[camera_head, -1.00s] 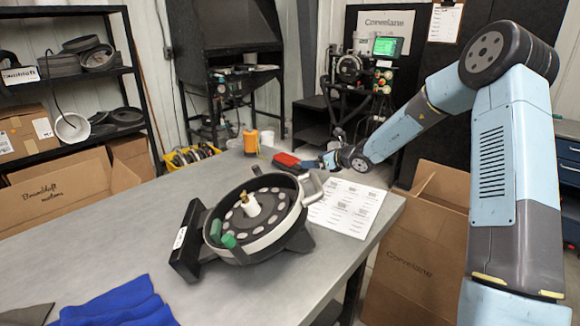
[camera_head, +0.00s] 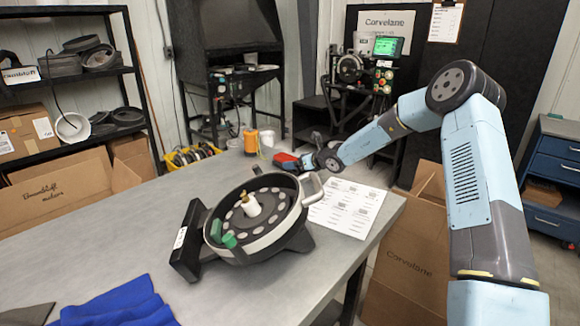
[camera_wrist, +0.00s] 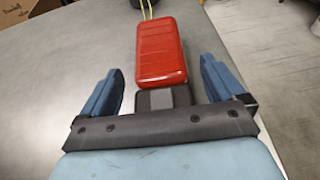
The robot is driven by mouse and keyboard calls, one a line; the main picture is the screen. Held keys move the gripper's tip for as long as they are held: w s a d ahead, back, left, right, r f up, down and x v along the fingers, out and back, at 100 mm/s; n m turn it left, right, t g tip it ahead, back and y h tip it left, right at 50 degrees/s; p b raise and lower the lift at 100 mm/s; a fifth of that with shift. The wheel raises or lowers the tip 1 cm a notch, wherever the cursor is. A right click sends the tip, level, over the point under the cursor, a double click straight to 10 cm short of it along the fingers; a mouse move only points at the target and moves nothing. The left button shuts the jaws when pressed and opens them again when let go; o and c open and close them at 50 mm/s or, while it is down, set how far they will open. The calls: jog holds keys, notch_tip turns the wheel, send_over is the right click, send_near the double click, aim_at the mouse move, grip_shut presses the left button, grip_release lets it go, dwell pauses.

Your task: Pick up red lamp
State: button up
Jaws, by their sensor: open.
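The red lamp (camera_wrist: 160,52) is a ribbed red block with a dark grey end, lying on the table. In the wrist view its dark end (camera_wrist: 164,98) reaches between the two blue fingers of my gripper (camera_wrist: 160,85). The fingers are open, with a gap on both sides of the lamp. In the head view the red lamp (camera_head: 285,160) is at the far edge of the table, partly hidden by my gripper (camera_head: 306,161).
A seed meter (camera_head: 255,218) with a round disc stands mid-table, near my arm. A printed sheet (camera_head: 345,208) lies to its right. An orange container (camera_head: 250,141) stands beyond the lamp. A blue cloth (camera_head: 120,305) lies at the front. The table's left part is clear.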

jog(key=shift+w, duration=0.1)
jog(key=c, duration=1.1)
